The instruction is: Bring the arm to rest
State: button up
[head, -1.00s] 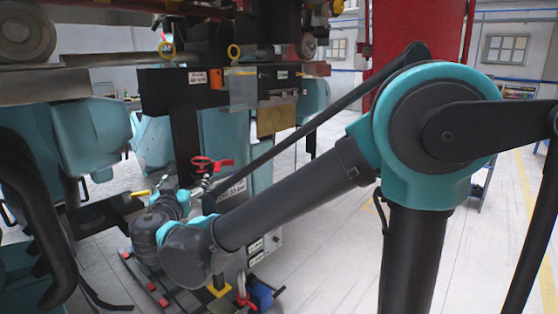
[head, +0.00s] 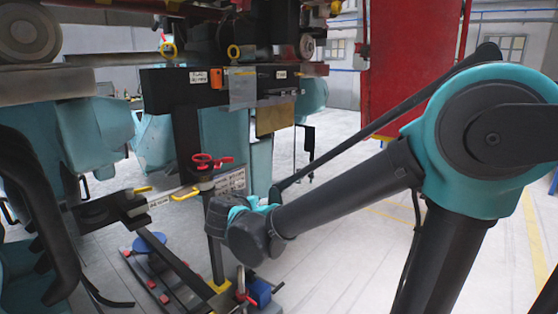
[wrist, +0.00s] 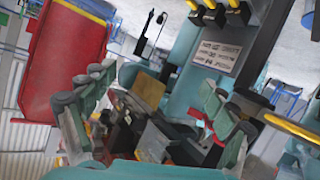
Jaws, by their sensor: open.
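My arm crosses the right half of the head view, its teal and dark grey forearm reaching left and down from the large teal joint. Its wrist end is beside a dark upright post with a red handle (head: 212,161) on it. My gripper is hidden behind the wrist in the head view.
A white label plate (head: 230,181) and a yellow bar (head: 186,195) are near the wrist. Teal machine bodies (head: 92,130) stand left. A red panel (head: 412,70) stands behind the arm. A blue block (head: 260,292) sits low. Pale floor is open at right.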

jog(key=s+d+f+g+h, duration=0.1)
jog(key=s+d+f+g, duration=0.15)
jog(key=d+f, duration=0.55)
jog(key=s+d+f+g, duration=0.2)
jog(key=d+f+g, duration=0.2)
jog(key=d, duration=0.8)
jog(key=s+d+f+g+y, duration=0.1)
jog(key=s+d+f+y, duration=0.1)
jog(key=s, duration=0.4)
jog(key=s+d+f+g+y, duration=0.1)
jog(key=s+d+f, duration=0.3)
jog(key=s+f, duration=0.2)
jog(key=shift+s+f+g+y, duration=0.35)
jog(key=shift+s+f+y, duration=0.05)
jog(key=shift+f, duration=0.05)
jog(key=shift+c, duration=0.5)
